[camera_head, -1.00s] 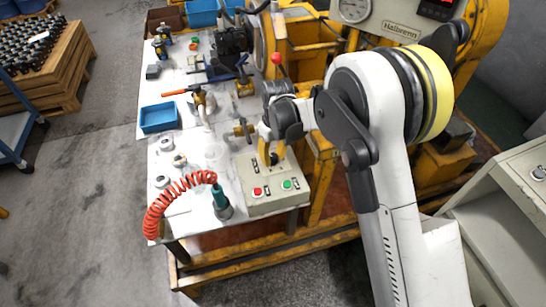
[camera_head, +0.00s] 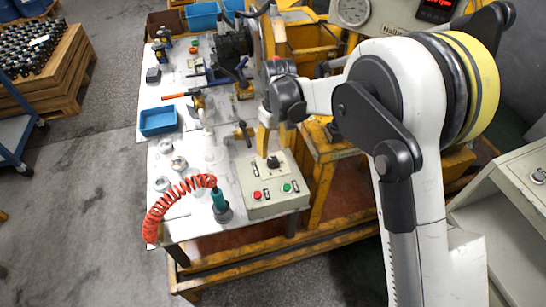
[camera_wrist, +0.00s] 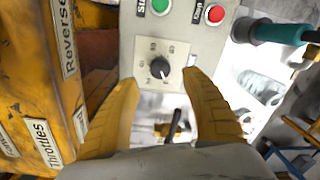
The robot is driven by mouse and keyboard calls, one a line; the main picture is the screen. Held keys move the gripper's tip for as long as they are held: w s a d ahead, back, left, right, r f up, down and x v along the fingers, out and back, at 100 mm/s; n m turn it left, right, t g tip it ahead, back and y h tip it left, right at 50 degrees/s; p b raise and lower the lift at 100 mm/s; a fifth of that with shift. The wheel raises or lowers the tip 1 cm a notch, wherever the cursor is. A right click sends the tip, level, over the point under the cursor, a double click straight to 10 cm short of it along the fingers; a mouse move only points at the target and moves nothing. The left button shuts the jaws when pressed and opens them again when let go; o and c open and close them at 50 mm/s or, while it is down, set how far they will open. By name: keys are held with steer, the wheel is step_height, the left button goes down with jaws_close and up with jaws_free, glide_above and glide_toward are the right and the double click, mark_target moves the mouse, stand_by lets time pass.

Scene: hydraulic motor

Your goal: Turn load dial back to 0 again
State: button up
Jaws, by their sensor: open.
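The load dial (camera_head: 273,162) is a black knob on a pale square plate, on top of the grey control box (camera_head: 251,207). In the wrist view the dial (camera_wrist: 159,68) lies ahead of and between the fingertips, with its pointer tilted; the scale marks are too small to read. My gripper (camera_head: 265,148) is above the box's back part. In the wrist view my gripper (camera_wrist: 160,78) shows two yellow fingers spread wide, empty and apart from the knob.
A red button (camera_wrist: 215,14) and a green button (camera_wrist: 160,5) are on the same box. A red coiled hose (camera_head: 175,200) with a teal tool (camera_head: 219,202) stands left of it. A blue tray (camera_head: 158,121) and a yellow machine frame (camera_head: 325,150) are nearby.

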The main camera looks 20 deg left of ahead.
mark_target(274, 159)
step_height(274, 159, up, 6)
steer(key=shift+w+d+f, duration=0.1)
steer(key=shift+w+f, duration=0.05)
steer(key=shift+f, duration=0.05)
stand_by(0.4)
